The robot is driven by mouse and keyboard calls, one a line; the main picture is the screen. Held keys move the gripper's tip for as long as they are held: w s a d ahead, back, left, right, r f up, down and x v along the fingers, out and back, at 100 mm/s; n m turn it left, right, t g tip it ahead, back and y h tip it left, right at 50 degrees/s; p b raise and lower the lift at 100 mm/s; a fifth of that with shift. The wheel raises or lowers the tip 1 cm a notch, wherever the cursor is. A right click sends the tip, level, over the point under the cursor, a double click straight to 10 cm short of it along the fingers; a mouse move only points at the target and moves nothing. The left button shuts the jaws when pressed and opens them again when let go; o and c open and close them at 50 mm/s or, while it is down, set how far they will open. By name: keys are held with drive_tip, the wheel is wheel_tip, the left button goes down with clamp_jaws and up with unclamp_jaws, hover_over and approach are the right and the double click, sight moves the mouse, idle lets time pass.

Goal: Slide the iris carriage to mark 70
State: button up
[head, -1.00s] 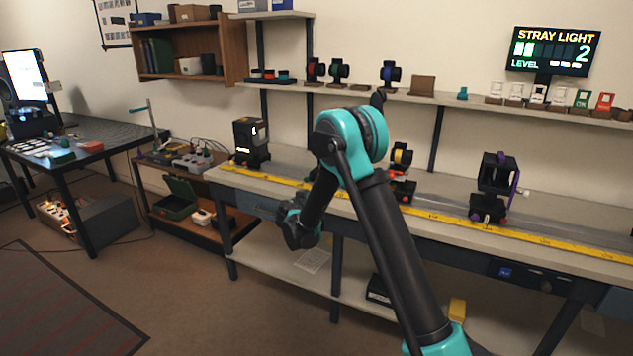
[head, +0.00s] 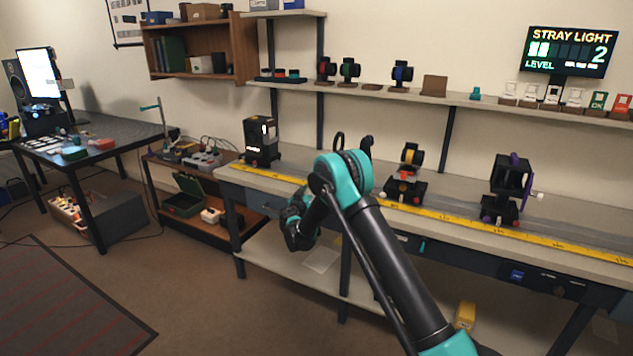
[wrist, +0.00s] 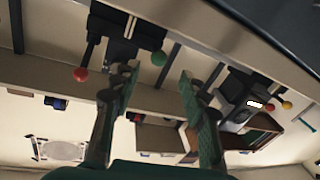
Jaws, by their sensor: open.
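The bench rail carries several carriages behind a yellow scale (head: 480,225). One carriage with a yellow ring (head: 410,172) stands right of my elbow. A black and purple box carriage (head: 511,187) stands farther right. A dark ring (head: 339,141) shows just above my elbow, its base hidden. I cannot tell which is the iris carriage, and mark 70 is unreadable. My gripper (head: 298,222) hangs in front of the bench. In the wrist view my gripper (wrist: 158,72) is open and empty, its fingers apart. A black carriage (wrist: 125,25) with red and green knobs lies beyond the fingertips.
A black lamp unit (head: 261,142) stands at the rail's left end and also shows in the wrist view (wrist: 238,98). A shelf (head: 450,98) with optics runs above the bench.

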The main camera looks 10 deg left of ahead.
drive_tip(key=w, duration=0.3)
drive_tip(key=w+d, duration=0.1)
drive_tip(key=w, duration=0.5)
drive_tip(key=shift+d, duration=0.2)
clamp_jaws()
drive_tip(key=shift+s, duration=0.1)
